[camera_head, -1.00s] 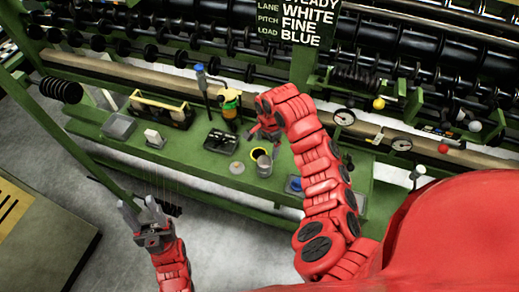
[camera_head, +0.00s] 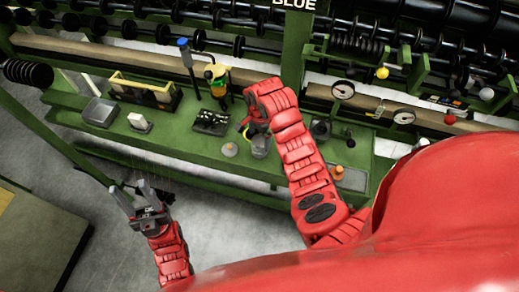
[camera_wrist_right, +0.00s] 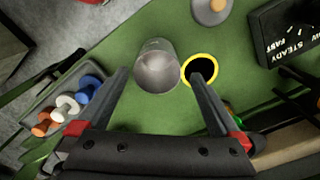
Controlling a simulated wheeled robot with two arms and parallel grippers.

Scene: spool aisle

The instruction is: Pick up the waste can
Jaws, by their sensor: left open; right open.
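The waste can, which I take to be the grey metal open-topped cylinder (camera_head: 260,147), stands on the green bench. In the right wrist view the can (camera_wrist_right: 157,67) lies between the two finger lines. My right gripper (camera_wrist_right: 160,77) is open and empty, its fingers on either side of the can with gaps visible; how far above it they are I cannot tell. In the head view my right gripper (camera_head: 256,124) partly hides the spot beside the can. My left gripper (camera_head: 131,190) is open and empty, over the floor in front of the bench.
A yellow-rimmed black opening (camera_wrist_right: 200,68) is close beside the can, partly behind one finger. A tall blue-topped tool (camera_head: 186,56) stands behind.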

